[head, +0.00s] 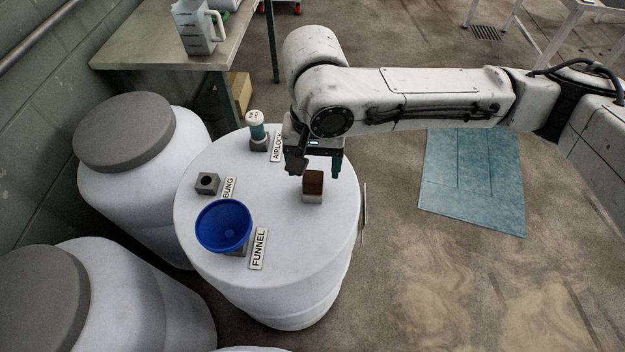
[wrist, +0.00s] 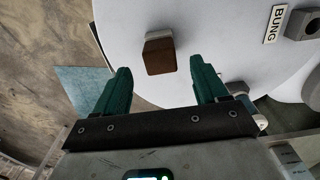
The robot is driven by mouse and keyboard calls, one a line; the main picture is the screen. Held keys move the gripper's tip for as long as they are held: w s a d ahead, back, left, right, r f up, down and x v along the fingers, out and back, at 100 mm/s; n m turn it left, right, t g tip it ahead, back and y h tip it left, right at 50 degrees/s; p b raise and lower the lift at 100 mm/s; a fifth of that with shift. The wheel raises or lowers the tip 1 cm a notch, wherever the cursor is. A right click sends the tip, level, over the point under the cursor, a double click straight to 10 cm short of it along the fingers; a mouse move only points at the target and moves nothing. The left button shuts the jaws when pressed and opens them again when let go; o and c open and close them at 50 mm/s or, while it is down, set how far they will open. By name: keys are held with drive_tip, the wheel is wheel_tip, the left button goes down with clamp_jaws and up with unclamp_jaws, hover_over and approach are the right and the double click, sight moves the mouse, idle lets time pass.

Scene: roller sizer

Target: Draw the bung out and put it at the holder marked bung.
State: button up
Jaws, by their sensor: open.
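The brown bung (head: 313,182) sits upright on a pale base on top of the white barrel (head: 280,265). In the wrist view the bung (wrist: 160,55) lies beyond the fingertips, between their lines. My gripper (head: 318,165) is open and empty, just behind the bung in the head view; its two green fingers (wrist: 162,75) stand apart and do not touch it. The holder marked bung, a small grey block with a dark hole (head: 207,182), stands empty at the barrel top's left, beside its BUNG label (head: 229,188). The holder also shows in the wrist view (wrist: 303,22).
A blue funnel (head: 223,225) stands near the front left of the barrel top, by its FUNNEL label (head: 258,249). An airlock (head: 256,126) stands in its holder at the back, close to my gripper. Other white barrels with grey lids (head: 125,133) flank the left side.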

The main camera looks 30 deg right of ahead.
sight(313, 176)
drive_tip(key=shift+a+f, duration=0.1)
drive_tip(key=shift+f, duration=2.2)
drive_tip(key=c, duration=1)
drive_tip(key=shift+r, duration=0.15)
drive_tip(key=shift+c, duration=0.2)
drive_tip(key=shift+r, duration=0.6)
drive_tip(key=s+d+r+p, duration=0.3)
drive_tip(key=s+r+p, duration=0.2)
drive_tip(key=s+r, duration=0.1)
drive_tip(key=s+d+r+p, duration=0.2)
drive_tip(key=s+r+p, duration=0.3)
drive_tip(key=s, duration=0.1)
drive_tip(key=shift+s+d+r+p, duration=0.35)
drive_tip(key=shift+s+d, duration=0.05)
